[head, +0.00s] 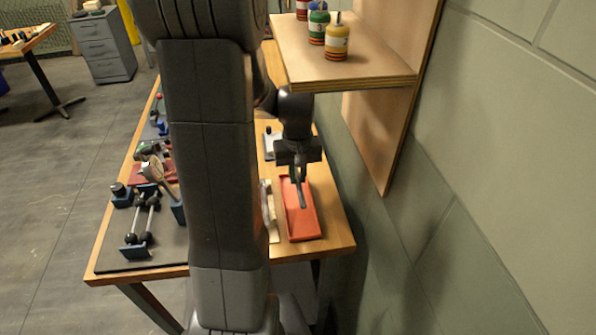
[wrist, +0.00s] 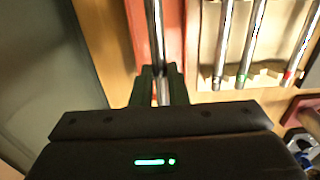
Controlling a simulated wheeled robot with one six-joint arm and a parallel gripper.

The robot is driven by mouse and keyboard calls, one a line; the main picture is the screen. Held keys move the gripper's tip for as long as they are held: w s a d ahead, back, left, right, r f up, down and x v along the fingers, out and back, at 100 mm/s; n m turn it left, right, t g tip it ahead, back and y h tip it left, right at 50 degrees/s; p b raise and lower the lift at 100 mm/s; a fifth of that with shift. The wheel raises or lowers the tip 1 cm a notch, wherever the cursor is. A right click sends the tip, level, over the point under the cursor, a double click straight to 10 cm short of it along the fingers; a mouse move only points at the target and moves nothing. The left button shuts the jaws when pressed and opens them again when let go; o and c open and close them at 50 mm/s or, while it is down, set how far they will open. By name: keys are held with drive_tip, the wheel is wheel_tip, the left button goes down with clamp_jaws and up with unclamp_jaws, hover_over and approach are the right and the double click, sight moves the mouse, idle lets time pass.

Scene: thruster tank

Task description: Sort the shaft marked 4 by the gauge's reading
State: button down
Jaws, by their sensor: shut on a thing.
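My gripper (head: 299,165) is shut on a thin steel shaft (head: 302,193), which hangs tilted over the orange-red tray (head: 308,228) at the table's right side. In the wrist view, the shaft (wrist: 155,32) runs up from between my fingers (wrist: 161,75), with the red tray (wrist: 139,25) behind it. No number on the shaft is legible.
In the wrist view, several other shafts (wrist: 246,45) lie on a pale rack (wrist: 209,68) right of the tray. A wooden shelf (head: 345,72) with colored pots overhangs the table (head: 340,235) near the wall. A roller stand (head: 136,250) sits front left.

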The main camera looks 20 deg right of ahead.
sight(298, 203)
drive_tip(key=shift+f+b, duration=2.75)
drive_tip(key=shift+f, duration=1.1)
drive_tip(key=c, duration=1.3)
unclamp_jaws()
drive_tip(key=shift+c, duration=0.2)
drive_tip(key=shift+r, duration=0.15)
wheel_tip(298, 203, up, 14)
drive_tip(key=shift+f, duration=0.2)
